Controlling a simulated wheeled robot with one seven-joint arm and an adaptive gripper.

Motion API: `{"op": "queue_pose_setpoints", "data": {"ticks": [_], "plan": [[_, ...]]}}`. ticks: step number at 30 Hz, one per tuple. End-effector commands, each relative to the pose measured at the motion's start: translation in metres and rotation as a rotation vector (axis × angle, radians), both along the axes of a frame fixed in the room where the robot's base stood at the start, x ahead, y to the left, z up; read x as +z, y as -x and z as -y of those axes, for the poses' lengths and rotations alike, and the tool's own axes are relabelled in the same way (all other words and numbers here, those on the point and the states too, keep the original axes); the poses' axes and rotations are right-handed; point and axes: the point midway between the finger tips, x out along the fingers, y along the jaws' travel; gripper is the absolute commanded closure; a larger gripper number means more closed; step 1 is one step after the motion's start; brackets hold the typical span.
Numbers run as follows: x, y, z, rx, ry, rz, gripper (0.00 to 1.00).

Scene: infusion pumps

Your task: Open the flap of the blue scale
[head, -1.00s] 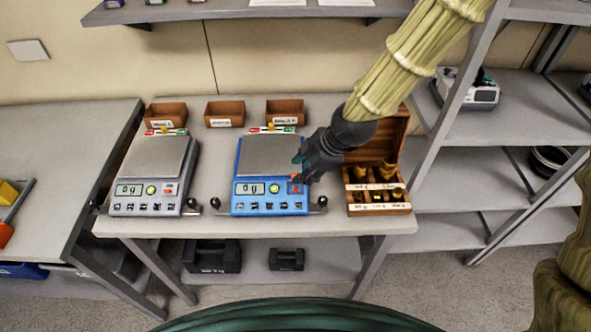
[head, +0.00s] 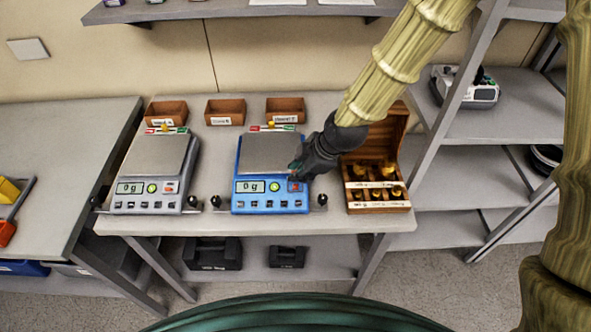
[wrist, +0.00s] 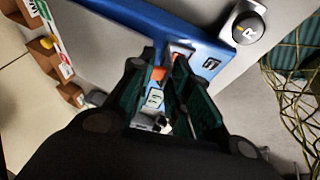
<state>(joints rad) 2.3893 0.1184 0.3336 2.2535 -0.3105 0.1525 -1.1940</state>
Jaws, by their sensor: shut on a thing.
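The blue scale (head: 248,188) stands on the table, with a grey pan, a display reading 0 g and a row of buttons on its front panel. It also shows as a blue edge in the wrist view (wrist: 170,22). My gripper (head: 297,173) is at the right side of the scale, just above the red mark (head: 296,187) on its panel. In the wrist view my gripper (wrist: 165,82) has its fingers close together, with an orange-red piece (wrist: 158,73) between them. The fingers partly hide the flap area, so I cannot make out the flap's outline.
A black knob (head: 323,199) stands at the scale's right and another (head: 216,201) at its left. A grey scale (head: 146,200) is further left. An open wooden box (head: 377,208) of brass weights stands close on the right. Small brown bins line the back.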

Motion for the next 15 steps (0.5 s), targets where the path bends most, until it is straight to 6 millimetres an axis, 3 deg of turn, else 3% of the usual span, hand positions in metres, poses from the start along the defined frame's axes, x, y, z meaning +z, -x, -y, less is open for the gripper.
{"op": "queue_pose_setpoints", "data": {"ticks": [15], "plan": [[0.004, -0.011, -0.001, -0.001, -0.003, -0.199, 1.0]]}}
